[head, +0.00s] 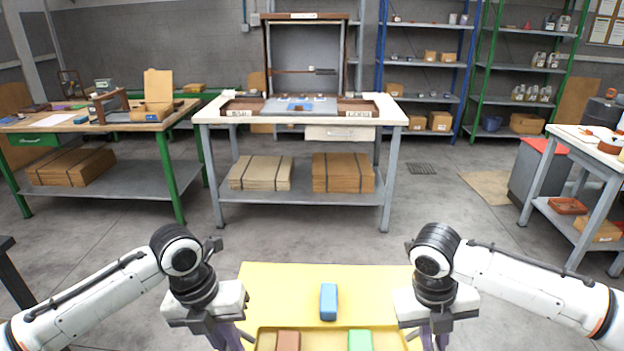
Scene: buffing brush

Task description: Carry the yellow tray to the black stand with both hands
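The yellow tray (285,280) is at the bottom centre of the head view, close to me, and its near part is cut off by the frame. I cannot clearly identify the black stand; a dark-topped piece (8,243) shows partly at the left edge.
A workbench (210,115) with a framed board stands ahead, beyond open grey floor. A green-legged table (50,125) is on the left and a white-topped table (570,135) on the right. Blue and green shelves (420,62) line the back wall.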

